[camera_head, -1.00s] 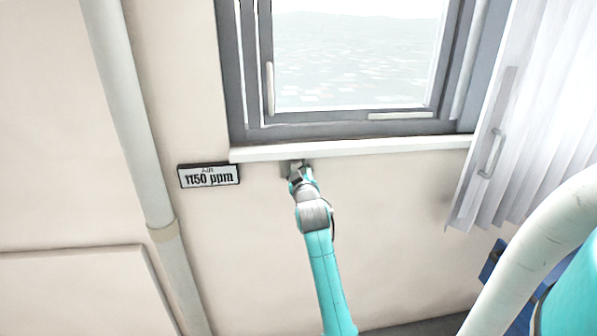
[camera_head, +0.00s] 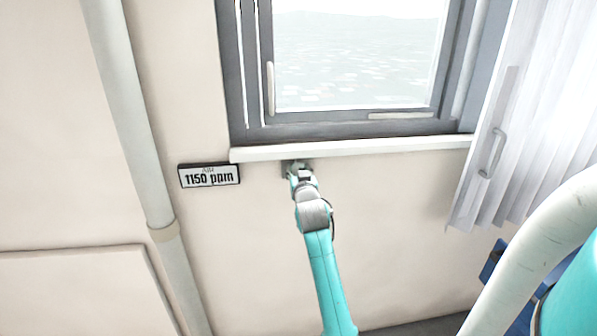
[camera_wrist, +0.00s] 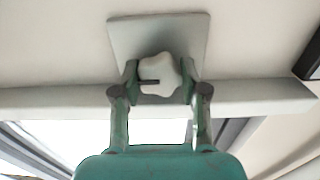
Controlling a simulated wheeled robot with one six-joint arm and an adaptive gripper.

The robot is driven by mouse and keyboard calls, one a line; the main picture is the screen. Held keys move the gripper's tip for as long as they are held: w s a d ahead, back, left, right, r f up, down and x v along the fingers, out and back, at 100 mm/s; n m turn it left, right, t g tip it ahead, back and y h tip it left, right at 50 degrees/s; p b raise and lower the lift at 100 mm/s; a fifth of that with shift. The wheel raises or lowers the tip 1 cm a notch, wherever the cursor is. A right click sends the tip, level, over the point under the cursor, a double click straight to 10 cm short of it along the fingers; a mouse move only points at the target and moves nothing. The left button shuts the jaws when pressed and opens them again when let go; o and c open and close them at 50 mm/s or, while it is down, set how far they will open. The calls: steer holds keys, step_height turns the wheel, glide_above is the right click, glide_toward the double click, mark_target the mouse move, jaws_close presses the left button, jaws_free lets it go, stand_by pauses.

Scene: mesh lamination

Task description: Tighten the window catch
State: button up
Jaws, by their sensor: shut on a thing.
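The window catch is a pale lobed knob (camera_wrist: 160,75) with a dark mark on it, mounted on a square grey plate (camera_wrist: 155,32) in the wrist view. In the head view the plate (camera_head: 288,168) shows on the wall just under the sill, and my gripper hides the knob. My gripper (camera_wrist: 160,80) is shut on the knob, with one finger on each side of it. It also shows in the head view (camera_head: 298,172), reaching up to the plate from below. The window (camera_head: 360,60) is above the sill, in a grey frame.
A white sill (camera_head: 350,148) runs just above my gripper. A pale pipe (camera_head: 130,115) stands farther left, and a white pleated curtain (camera_head: 525,120) hangs at the right. The wall below the sill is mostly bare.

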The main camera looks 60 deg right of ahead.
stand_by(0.3)
steer(key=o, duration=0.9)
steer(key=shift+c, duration=0.2)
steer(key=v, duration=1.2)
